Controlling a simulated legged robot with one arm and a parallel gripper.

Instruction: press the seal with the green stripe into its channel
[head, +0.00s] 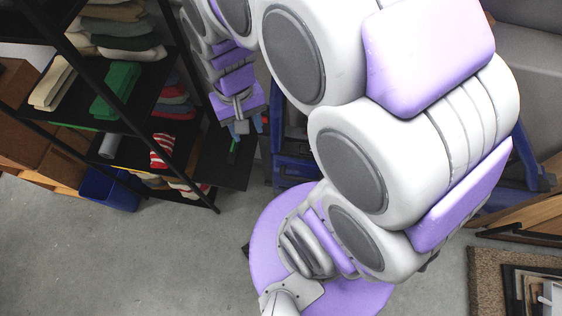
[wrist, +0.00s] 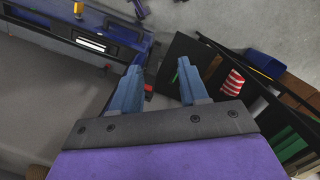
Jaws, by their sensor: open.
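My gripper (head: 242,126) hangs at the upper middle of the head view, beside a black shelf. In the wrist view my gripper (wrist: 157,82) shows two blue fingers spread apart with nothing between them. I cannot make out the seal with the green stripe or its channel for certain in either view. A small thin green item (head: 233,152) shows just below my gripper in the head view, too small to identify. My arm covers much of the head view's middle and right.
A black shelf rack (head: 125,110) with folded cloths stands at the left, with a blue bin (head: 108,190) below. A blue frame (head: 290,160) stands behind my arm. A red-and-white striped cloth (wrist: 233,82) lies on the shelf. Grey floor (head: 120,260) is clear at lower left.

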